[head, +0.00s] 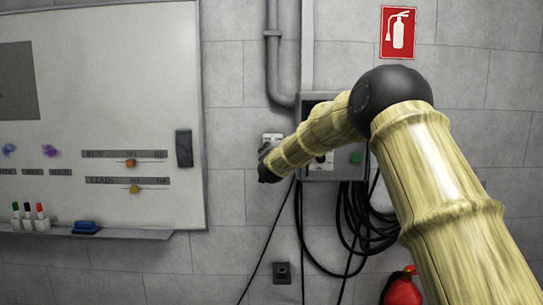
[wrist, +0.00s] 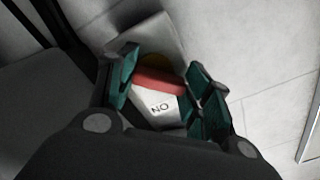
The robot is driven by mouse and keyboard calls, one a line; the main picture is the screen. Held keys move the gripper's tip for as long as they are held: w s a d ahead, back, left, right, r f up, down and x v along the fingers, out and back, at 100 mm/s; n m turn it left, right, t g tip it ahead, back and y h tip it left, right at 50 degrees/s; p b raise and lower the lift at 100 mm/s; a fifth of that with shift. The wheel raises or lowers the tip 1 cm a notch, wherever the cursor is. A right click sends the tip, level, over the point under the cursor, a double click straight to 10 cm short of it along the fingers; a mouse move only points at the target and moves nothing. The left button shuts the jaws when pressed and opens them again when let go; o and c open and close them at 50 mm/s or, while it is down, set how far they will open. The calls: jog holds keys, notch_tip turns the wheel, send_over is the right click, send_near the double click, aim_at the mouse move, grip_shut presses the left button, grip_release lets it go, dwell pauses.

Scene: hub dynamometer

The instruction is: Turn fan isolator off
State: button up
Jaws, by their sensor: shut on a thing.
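The fan isolator (wrist: 150,36) fills the middle of the wrist view as a pale grey housing on the wall. Its red handle (wrist: 158,82) lies between the teal fingers of my gripper (wrist: 164,88), over a yellowish part. A white face below the handle carries lettering that reads "NO" in this view, perhaps "ON" upside down. My gripper is shut on the red handle, one finger at each side. In the head view my gripper (head: 266,166) is at the wall, left of the grey electrical box, and hides most of the isolator; a pale part shows above it.
A grey electrical box (head: 347,172) with a green button (head: 356,157) stands right of my gripper, partly behind my arm. Black cables (head: 352,225) hang below it. A whiteboard (head: 110,110) is at left, a red extinguisher (head: 402,290) at lower right.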

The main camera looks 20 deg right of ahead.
jog(key=shift+f, duration=0.3)
jog(key=o, duration=0.8)
jog(key=shift+o, duration=1.1)
jog(key=shift+r, duration=0.1)
jog(key=shift+r, duration=0.1)
jog(key=v, duration=1.2)
